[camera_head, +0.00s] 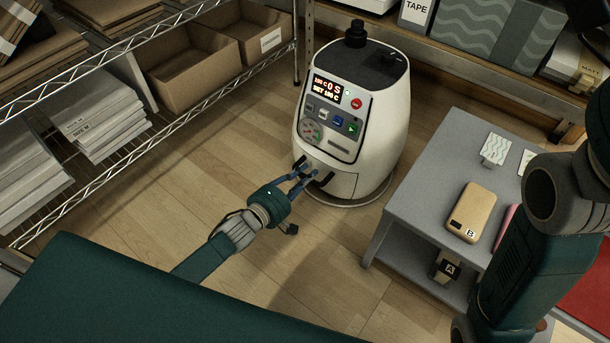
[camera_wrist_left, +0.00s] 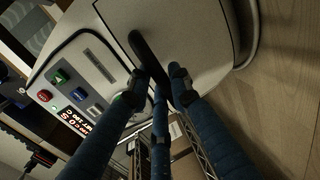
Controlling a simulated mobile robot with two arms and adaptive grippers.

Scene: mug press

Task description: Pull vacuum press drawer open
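The vacuum press (camera_head: 375,130) is a white rounded machine with a lit display, coloured buttons and a gauge. Its drawer (camera_head: 342,184) is the low front panel and looks flush with the body. In the left wrist view, the drawer front (camera_wrist_left: 195,40) fills the top, with a black bar handle (camera_wrist_left: 146,52) standing off it. My left gripper (camera_head: 308,172) is at the drawer front. Its blue fingers are spread, with the handle's near end between the tips; contact is unclear. My right arm (camera_head: 520,240) shows at the right edge; its gripper is not visible.
A grey side table (camera_head: 440,165) with a tan box marked B (camera_head: 477,213) stands right of the press. A wire shelf (camera_head: 150,45) with cartons is at the left. Another shelf with boxes is behind. The wooden floor (camera_head: 300,285) before the press is clear.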

